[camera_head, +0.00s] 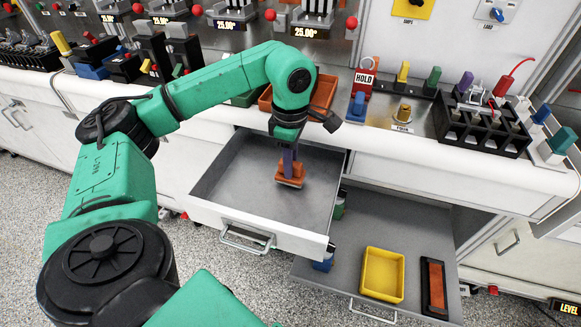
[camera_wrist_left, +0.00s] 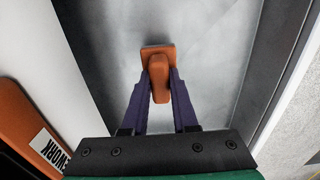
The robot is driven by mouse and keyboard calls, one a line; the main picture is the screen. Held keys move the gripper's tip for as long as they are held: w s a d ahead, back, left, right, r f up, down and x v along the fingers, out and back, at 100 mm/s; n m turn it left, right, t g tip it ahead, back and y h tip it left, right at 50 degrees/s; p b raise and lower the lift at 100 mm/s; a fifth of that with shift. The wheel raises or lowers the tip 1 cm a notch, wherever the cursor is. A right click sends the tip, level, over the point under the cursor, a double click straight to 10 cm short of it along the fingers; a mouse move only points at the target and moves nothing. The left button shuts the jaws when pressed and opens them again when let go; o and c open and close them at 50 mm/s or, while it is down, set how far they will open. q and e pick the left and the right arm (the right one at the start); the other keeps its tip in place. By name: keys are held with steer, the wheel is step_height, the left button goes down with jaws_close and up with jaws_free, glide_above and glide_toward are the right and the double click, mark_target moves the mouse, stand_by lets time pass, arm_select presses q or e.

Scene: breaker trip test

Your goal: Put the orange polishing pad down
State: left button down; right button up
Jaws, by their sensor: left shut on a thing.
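The orange polishing pad (camera_head: 290,174) is in my left gripper (camera_head: 288,156), inside the open upper drawer (camera_head: 235,195). In the left wrist view, the purple fingers of my left gripper (camera_wrist_left: 160,95) are shut on the orange handle of the pad (camera_wrist_left: 159,72). The pad's flat base points to the grey drawer floor (camera_wrist_left: 195,45). I cannot tell whether it touches the floor. Nothing else shows in this drawer. My right gripper is not in view.
An orange bin (camera_head: 322,92) labelled for rework stands on the bench edge behind the drawer. A lower drawer (camera_head: 335,275) is also open, with a yellow tray (camera_head: 383,274) and an orange-and-black block (camera_head: 433,287) in it. Breakers and plugs crowd the bench at right.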

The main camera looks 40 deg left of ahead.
arm_select(q)
steer(key=shift+f, duration=0.65)
steer(key=shift+w+f, duration=0.15)
steer(key=shift+f, duration=0.2)
steer(key=c, duration=0.7)
jaws_free()
steer(key=shift+r, duration=0.2)
step_height(320, 180, up, 7)
steer(key=shift+r, duration=0.1)
step_height(320, 180, up, 5)
steer(key=shift+p, duration=1)
